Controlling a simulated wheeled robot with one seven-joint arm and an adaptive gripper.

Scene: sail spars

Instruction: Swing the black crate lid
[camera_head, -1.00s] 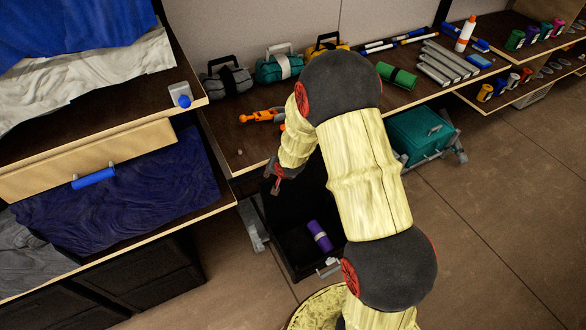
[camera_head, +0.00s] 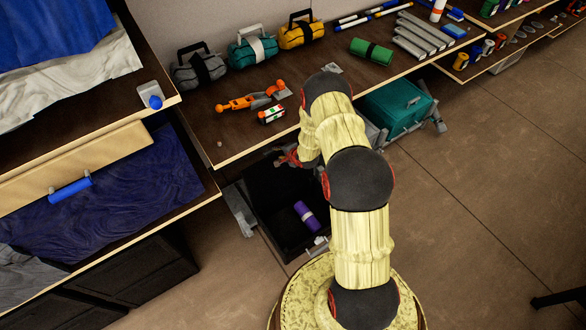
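The black crate (camera_head: 296,247) stands on the floor below the front edge of the bench. It is open toward me, with a purple roll (camera_head: 306,216) lying inside. A dark panel (camera_head: 262,188) rises at the crate's back; I cannot tell for sure whether it is the lid or the inner wall. My gripper (camera_head: 290,158) is above the crate's back part, close to the bench edge. It is small and partly hidden by my arm, so I cannot tell its finger opening or whether it touches the lid.
The bench (camera_head: 205,118) overhangs the crate's back and holds bags, an orange tool (camera_head: 236,104), a green roll (camera_head: 371,51) and grey bars. A teal crate (camera_head: 396,108) stands right of my arm. A shelf with blue cloth (camera_head: 120,190) is at left.

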